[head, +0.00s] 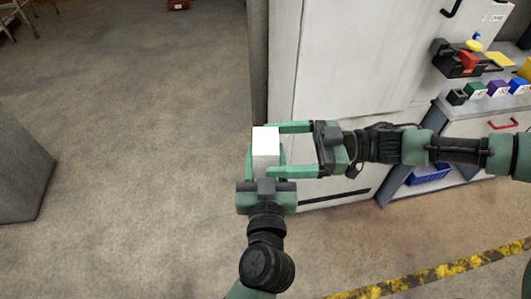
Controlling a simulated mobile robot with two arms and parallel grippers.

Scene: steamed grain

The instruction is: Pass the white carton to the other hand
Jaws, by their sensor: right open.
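The white carton (265,143) is upright near the middle of the head view, held in the air above the floor. My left gripper (265,160) comes up from below, with one green finger on each side of the carton, and is shut on it. My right gripper (279,149) comes in from the right and is open. Its two fingers reach toward the carton, one near its top end and one near its lower end. Whether they touch it cannot be told. The carton's lower part is partly hidden by the grippers.
A pale cabinet (350,60) stands behind my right gripper. At the right, a workbench (480,110) holds several small coloured boxes, with a blue bin (429,174) below. A grey block (20,170) stands at the left edge. The floor (130,130) at left is clear.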

